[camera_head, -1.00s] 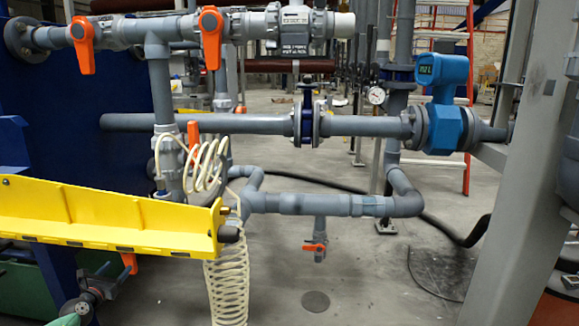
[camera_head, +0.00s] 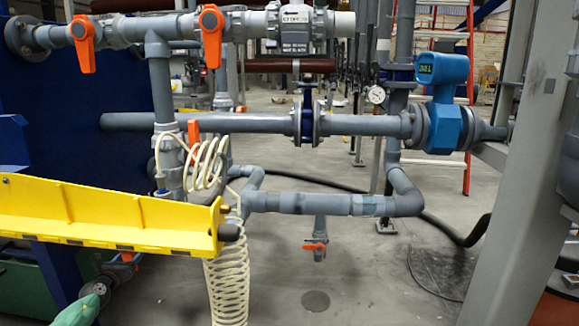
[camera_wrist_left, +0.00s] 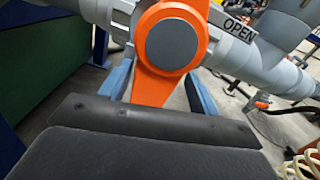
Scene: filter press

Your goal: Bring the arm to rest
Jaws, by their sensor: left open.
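My left gripper (camera_head: 110,272) shows in part at the lower left of the head view, just below the yellow trough, and its details are hard to make out there. In the left wrist view its two blue fingers (camera_wrist_left: 158,88) stand apart. An orange valve handle (camera_wrist_left: 150,92) with a grey round hub shows between them in the picture. I cannot tell whether the fingers touch it. Nothing is seen held. My right gripper is not in view.
A yellow trough (camera_head: 110,215) juts in above the left gripper. A coiled cream hose (camera_head: 225,285) hangs from the trough's right end. Grey pipes (camera_head: 250,124) with orange-handled valves cross behind. A grey steel post (camera_head: 520,190) stands at the right. Floor (camera_head: 270,270) shows in the middle.

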